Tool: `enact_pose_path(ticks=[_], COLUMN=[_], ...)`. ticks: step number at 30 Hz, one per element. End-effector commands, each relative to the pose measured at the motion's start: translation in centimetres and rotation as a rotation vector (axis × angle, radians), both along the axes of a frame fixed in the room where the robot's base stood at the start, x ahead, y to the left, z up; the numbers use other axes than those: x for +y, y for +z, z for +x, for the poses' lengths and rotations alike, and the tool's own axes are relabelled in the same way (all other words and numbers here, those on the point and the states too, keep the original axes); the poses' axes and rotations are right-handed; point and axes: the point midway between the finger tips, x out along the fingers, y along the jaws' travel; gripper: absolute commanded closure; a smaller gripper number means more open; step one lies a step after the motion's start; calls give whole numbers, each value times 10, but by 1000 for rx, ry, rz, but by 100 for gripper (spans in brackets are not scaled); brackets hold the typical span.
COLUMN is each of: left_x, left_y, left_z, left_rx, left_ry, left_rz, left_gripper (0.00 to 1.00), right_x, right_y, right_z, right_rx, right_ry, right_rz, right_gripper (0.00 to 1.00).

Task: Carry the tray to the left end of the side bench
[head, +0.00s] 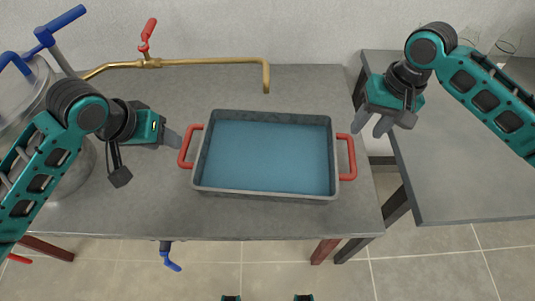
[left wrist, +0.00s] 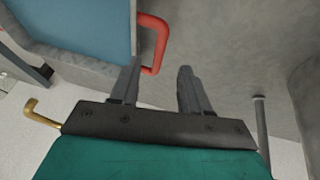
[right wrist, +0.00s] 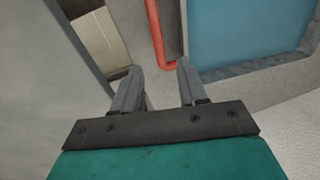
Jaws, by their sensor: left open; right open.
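The tray (head: 265,195) is a grey rectangular pan with a blue inside and a red handle at each short end. It stands on the grey table in the head view. My left gripper (head: 182,136) is open beside the left red handle (head: 187,146); in the left wrist view the handle (left wrist: 160,45) lies at one finger, not clearly between the two. My right gripper (head: 367,126) is open by the right red handle (head: 350,157), slightly above and behind it. In the right wrist view that handle (right wrist: 157,35) shows just beyond the fingertips. The side bench (head: 450,150) is on the right.
A brass pipe (head: 210,61) with a red valve lever runs along the table's back. A metal vessel (head: 25,100) with blue handles stands at the left. A narrow gap separates the table from the side bench, whose visible front part is clear.

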Motion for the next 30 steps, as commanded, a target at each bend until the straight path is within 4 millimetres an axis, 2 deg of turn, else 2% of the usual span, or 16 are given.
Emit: enact_pose_path(ticks=[1, 6, 15, 28, 30], left_x=[-3, -10, -18, -19, -19], left_y=[-11, -41, -78, -85, -85], left_z=[3, 16, 31, 34, 34], left_rx=[5, 3, 2, 0, 0], left_ry=[2, 1, 0, -1, -1], left_rz=[-2, 0, 0, 1, 1], left_gripper=[54, 54, 54, 54, 59], right_x=[2, 8, 16, 17, 17], right_y=[-12, -45, -85, -92, -92], right_z=[-1, 0, 1, 1, 1], right_rx=[4, 4, 1, -1, -1], right_ry=[1, 0, -1, 0, 0], right_rz=[-1, -1, -1, 0, 0], right_gripper=[58, 58, 58, 58, 64])
